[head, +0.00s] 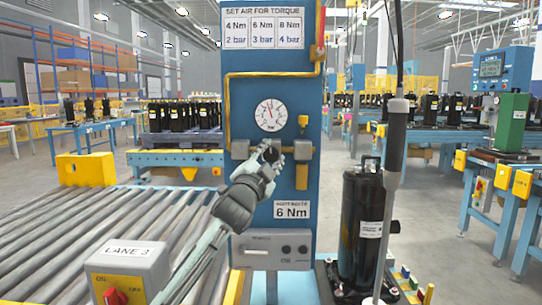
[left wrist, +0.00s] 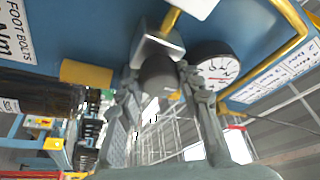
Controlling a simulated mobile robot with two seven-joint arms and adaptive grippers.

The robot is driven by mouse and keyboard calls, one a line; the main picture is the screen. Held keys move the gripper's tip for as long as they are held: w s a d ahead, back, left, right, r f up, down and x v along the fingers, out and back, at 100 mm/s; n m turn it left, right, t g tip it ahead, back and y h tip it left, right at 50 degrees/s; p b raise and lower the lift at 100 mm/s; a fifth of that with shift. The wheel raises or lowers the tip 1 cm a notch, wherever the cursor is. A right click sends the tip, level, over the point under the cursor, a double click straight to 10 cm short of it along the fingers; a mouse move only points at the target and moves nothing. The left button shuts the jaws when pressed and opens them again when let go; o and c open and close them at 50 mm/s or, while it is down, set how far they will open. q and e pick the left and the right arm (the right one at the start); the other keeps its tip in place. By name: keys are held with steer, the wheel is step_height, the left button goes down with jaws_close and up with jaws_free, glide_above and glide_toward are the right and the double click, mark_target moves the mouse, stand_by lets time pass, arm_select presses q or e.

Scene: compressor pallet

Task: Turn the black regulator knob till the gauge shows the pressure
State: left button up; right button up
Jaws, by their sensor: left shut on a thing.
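The black regulator knob (head: 271,154) sits on the front of the blue panel, below the round white gauge (head: 270,115). My left gripper (head: 265,162) reaches up to the panel and is shut on the knob. In the left wrist view the knob (left wrist: 158,76) lies between the two fingers, partly hidden by them. The gauge's red needle points up and slightly left in the head view; its numbers are too small to read surely. A sign (head: 263,27) pairs 4 Nm with 2 bar, 6 Nm with 3 bar, 8 Nm with 4 bar. A lower card (head: 292,209) reads 6 Nm. My right gripper is not in view.
A yellow pipe (head: 227,110) runs beside the gauge. A black compressor (head: 360,220) stands right of the panel, behind a grey hanging tool (head: 396,140) on a cable. A roller conveyor (head: 90,235) and a LANE 3 box (head: 128,270) with a red knob lie at left.

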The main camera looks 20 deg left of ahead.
arm_select(q)
steer(key=shift+m, duration=0.4)
steer(key=o, duration=1.2)
steer(key=shift+c, duration=0.2)
steer(key=v, duration=1.2)
steer(key=shift+r, duration=0.1)
